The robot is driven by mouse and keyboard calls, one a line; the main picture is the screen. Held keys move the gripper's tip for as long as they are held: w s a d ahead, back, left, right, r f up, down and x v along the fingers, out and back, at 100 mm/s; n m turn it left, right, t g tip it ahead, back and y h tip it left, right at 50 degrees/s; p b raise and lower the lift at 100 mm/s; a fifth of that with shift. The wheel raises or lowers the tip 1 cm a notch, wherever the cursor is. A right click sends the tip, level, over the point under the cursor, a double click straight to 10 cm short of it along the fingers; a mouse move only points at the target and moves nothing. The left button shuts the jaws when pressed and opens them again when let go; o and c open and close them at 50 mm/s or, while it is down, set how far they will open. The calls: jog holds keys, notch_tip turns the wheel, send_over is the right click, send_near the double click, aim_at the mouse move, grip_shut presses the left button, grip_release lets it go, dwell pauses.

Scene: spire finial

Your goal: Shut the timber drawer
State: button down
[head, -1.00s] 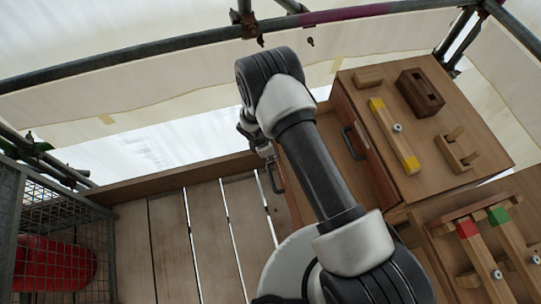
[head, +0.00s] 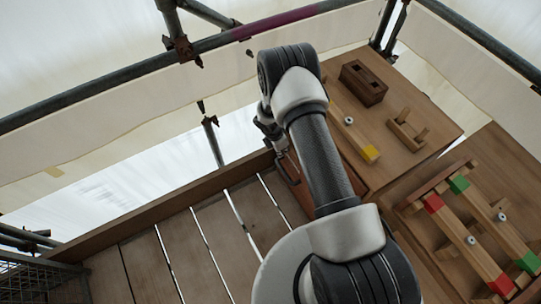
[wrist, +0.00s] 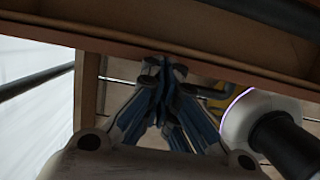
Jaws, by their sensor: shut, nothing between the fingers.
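The timber drawer's reddish front (head: 297,190) shows on the near left side of the wooden cabinet, with a dark bar handle (head: 287,169) on it. My arm covers much of that side, so how far the drawer stands out cannot be told. My gripper (head: 279,146) is by the cabinet's left side, just above the handle in the picture and partly hidden by my wrist. In the wrist view my gripper (wrist: 164,68) is shut and empty, its fingertips close to a reddish wooden edge (wrist: 100,40). Whether they touch it is unclear.
The cabinet top (head: 440,115) holds a dark slotted block (head: 363,82), a yellow-ended bar (head: 350,125) and a small wooden rack (head: 408,130). A bench with red- and green-ended bars (head: 470,240) stands at right. Scaffold tubes (head: 110,75) cross behind. The plank floor (head: 190,245) is open at left.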

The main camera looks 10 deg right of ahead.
jog(key=shift+w+d, duration=0.15)
jog(key=shift+d, duration=0.3)
